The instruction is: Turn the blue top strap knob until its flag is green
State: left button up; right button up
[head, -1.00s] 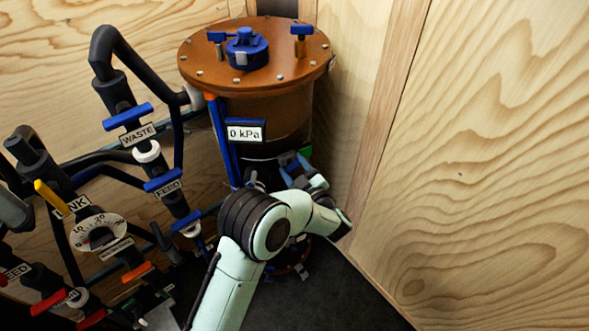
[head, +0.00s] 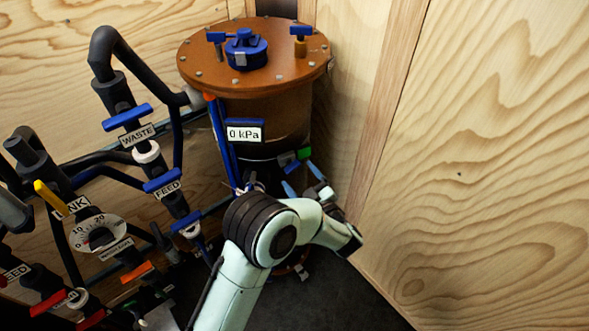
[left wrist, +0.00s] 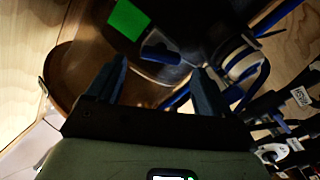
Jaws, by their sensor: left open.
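The blue strap knob (head: 305,153) is on the right side of the brown filter housing, below its drum. Beside it a green flag (head: 287,159) shows. In the left wrist view the green flag (left wrist: 128,18) is bright and fully green, and the blue knob (left wrist: 160,50) lies just ahead of the fingers. My left gripper (head: 302,176) is open and empty, a little below and in front of the knob, apart from it. In the left wrist view its two fingers (left wrist: 158,70) are spread. My right gripper is not in view.
The filter housing's brown lid (head: 205,72) carries blue knobs. A wooden wall (head: 480,170) stands close on the right.

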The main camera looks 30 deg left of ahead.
pick_arm(q)
jog(key=v, duration=0.8)
jog(key=shift+s+d, duration=0.2)
jog(key=shift+d, duration=0.1)
jog(key=s+a+f+m+h+p, duration=0.1)
jog(key=s+f+m+h+p, duration=0.25)
jog(key=f, duration=0.55)
jog(key=a+f+m+h+p, duration=0.1)
jog(key=f+m+h+p, duration=0.2)
jog(key=f+m+h, duration=0.5)
jog(key=s+d+f+g+h+p, duration=0.1)
jog(key=s+d+f+g+h, duration=0.1)
jog(key=s, duration=0.6)
jog(key=s+d+f+m+g+h+p, duration=0.1)
jog(key=s+d+f+g+h, duration=0.1)
jog(key=s+g, duration=0.3)
jog(key=s+d+f+m+g+h+p, duration=0.1)
jog(key=s+d+f+g+h+p, duration=0.1)
jog(key=s, duration=1)
jog(key=shift+s+d+f+g+h, duration=0.35)
jog(key=shift+d+f+g+h, duration=0.1)
jog(key=shift+f+g+h, duration=0.3)
jog(key=shift+a, duration=0.1)
